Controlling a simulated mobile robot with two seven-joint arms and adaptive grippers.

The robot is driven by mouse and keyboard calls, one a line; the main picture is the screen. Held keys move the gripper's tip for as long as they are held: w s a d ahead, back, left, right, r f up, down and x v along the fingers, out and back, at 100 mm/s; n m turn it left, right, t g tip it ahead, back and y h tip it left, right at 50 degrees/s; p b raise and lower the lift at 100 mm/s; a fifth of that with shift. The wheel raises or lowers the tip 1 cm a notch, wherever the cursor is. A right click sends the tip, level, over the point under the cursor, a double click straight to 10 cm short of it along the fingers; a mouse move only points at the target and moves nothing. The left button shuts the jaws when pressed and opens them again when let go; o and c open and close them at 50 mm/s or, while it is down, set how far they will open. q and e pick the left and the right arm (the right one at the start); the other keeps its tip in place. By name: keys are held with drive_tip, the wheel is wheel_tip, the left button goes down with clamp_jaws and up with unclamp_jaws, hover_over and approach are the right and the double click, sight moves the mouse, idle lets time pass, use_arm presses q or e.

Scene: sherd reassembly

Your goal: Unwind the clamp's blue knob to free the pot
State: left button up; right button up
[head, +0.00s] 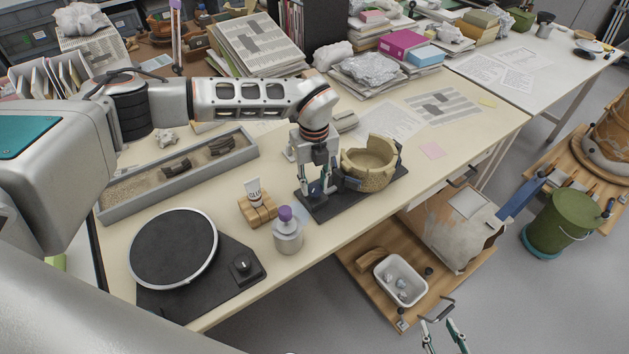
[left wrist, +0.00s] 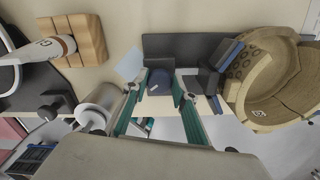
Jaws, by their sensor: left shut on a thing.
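The tan pot (head: 366,178), a broken-edged bowl with a patterned band, sits at the clamp on the table. The clamp's dark base (head: 326,208) lies under it, and a clamp pad bears near the pot's left side. The pot also shows at right in the left wrist view (left wrist: 258,82). My left gripper (head: 315,189) points down over the left end of the base, shut on the blue knob (left wrist: 160,82), which sits between its fingertips. The gripper partly hides the knob and screw. My right gripper (head: 440,322) is open and empty, low over the floor, away from the table.
A purple-capped bottle (head: 287,233), a glue tube on a wooden block (head: 257,210) and a turntable (head: 173,249) stand left of the clamp. A sand tray (head: 180,175) lies behind. Papers cover the table to the right. A low wooden dolly (head: 400,290) stands below the edge.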

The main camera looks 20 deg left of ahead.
sight(313, 187)
use_arm(q)
drive_tip(key=n, duration=0.5)
drive_tip(key=shift+s+n, duration=0.1)
drive_tip(key=shift+n, duration=0.2)
drive_tip(key=n, duration=0.3)
drive_tip(key=shift+n, duration=0.3)
drive_tip(key=shift+a+n+p, duration=0.1)
drive_tip(key=shift+n+p, duration=0.2)
drive_tip(key=shift+n, duration=0.3)
drive_tip(key=o, duration=1.1)
wheel_tip(313, 187, up, 12)
